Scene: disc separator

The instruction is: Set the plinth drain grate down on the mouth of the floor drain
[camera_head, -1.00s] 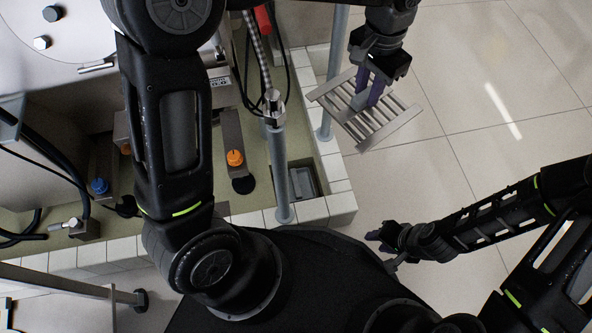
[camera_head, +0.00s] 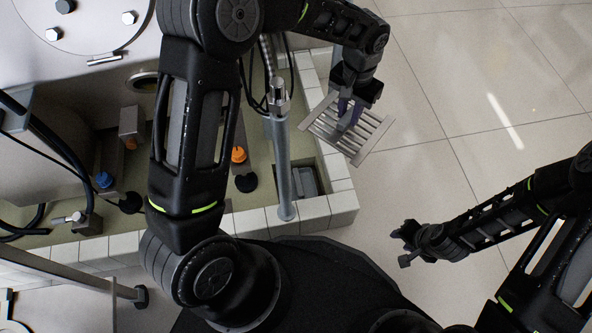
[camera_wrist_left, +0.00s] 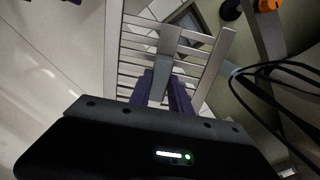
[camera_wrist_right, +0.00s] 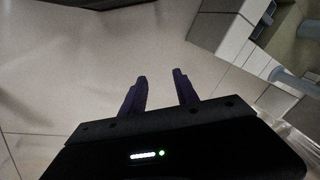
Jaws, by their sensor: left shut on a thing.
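The plinth drain grate (camera_head: 366,141) is a grey metal slatted panel with a flat central bar. My left gripper (camera_head: 347,112) is shut on that bar and holds the grate in the air, tilted in the head view, over the tiled edge of the plinth. The grate also shows in the left wrist view (camera_wrist_left: 194,50), in front of the purple fingers (camera_wrist_left: 165,90). The floor drain (camera_head: 305,181) is a dark rectangular opening in the green plinth floor, below and left of the grate. My right gripper (camera_head: 402,245) is apart from everything; its fingers (camera_wrist_right: 160,90) are open and empty.
A grey upright post (camera_head: 283,165) stands just left of the drain. White tiles (camera_head: 340,200) edge the plinth. An orange knob (camera_head: 238,154) and black cables lie further left. The pale tiled floor (camera_head: 480,90) on the right is clear.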

